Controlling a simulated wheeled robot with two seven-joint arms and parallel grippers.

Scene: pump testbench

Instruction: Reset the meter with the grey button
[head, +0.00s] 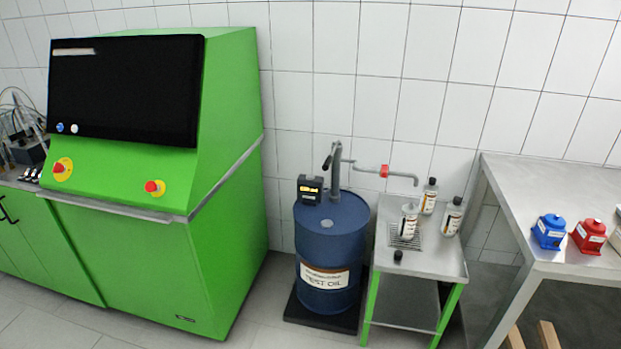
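The meter (309,189) is a small dark box with a lit yellow display. It stands on top of the blue test oil drum (327,245), left of the grey hand pump (337,165). The digits and any buttons on the meter are too small to make out. A small whitish button (74,128) and a blue button (60,127) sit at the lower left of the green machine's black panel (125,85); I cannot tell whether the whitish one is grey. Neither of my grippers is in view.
The green machine (225,230) has two red-and-yellow knobs. A small metal table (440,262) right of the drum holds several bottles and a black cap. The pump's spout (402,176) reaches over it. A metal bench (580,190) at right carries blue and red boxes.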

